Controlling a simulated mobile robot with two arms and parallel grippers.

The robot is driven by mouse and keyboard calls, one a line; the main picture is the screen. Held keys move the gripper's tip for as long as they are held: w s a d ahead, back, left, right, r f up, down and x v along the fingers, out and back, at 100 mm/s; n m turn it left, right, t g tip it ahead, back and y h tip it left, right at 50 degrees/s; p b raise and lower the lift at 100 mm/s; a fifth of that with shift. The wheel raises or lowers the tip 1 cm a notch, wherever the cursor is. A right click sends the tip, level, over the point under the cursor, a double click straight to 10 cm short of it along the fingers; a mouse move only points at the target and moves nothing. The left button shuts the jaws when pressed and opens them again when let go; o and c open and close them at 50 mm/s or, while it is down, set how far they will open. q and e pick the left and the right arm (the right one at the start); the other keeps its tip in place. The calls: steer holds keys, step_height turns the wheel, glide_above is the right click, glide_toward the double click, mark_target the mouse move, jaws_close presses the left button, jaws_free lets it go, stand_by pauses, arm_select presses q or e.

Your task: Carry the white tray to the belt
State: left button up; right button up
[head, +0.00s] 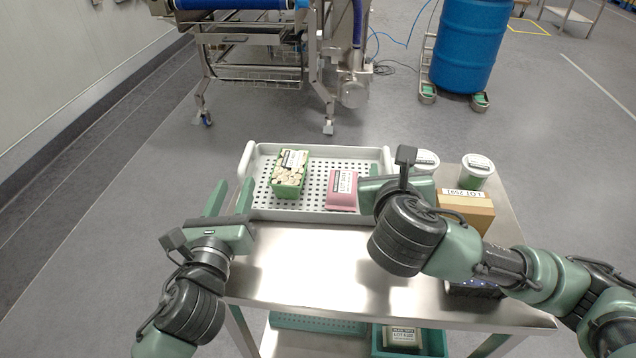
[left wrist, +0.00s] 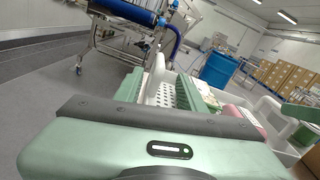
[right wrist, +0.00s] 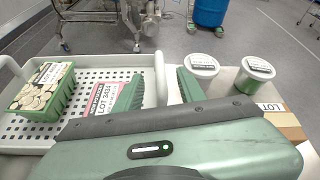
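The white tray (head: 320,152) has a perforated floor and stands on a steel cart. It holds a green carton of mushrooms (head: 289,175) and a pink labelled block (head: 342,189). My left gripper (head: 230,198) is at the tray's left end, its fingers apart with the tray's end rim between them in the left wrist view (left wrist: 160,88). My right gripper (head: 388,187) is at the right end; in the right wrist view its spread fingers (right wrist: 160,90) straddle the right rim. The head view hides most of its fingers. The belt (head: 235,4) shows blue at the top, beyond the cart.
On the cart (head: 310,265), right of the tray, stand two white-lidded tubs (head: 478,170) (head: 426,160) and a labelled box (head: 467,208). A teal bin (head: 432,343) is on the lower shelf. A blue barrel (head: 470,45) stands back right. Clear floor separates cart and conveyor.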

mark_target(240, 173)
arm_select(q)
steer(key=shift+s+r, duration=0.15)
steer(key=shift+s, duration=0.05)
arm_select(e)
steer(key=shift+s+r, duration=0.15)
steer(key=shift+s, duration=0.1)
arm_select(q)
steer(key=w, duration=0.5)
steer(key=w+d, duration=0.1)
steer(key=w, duration=0.2)
arm_select(e)
steer(key=x, duration=0.8)
arm_select(q)
steer(key=shift+s+a, duration=0.1)
jaws_close()
arm_select(e)
jaws_close()
steer(key=shift+a, duration=0.1)
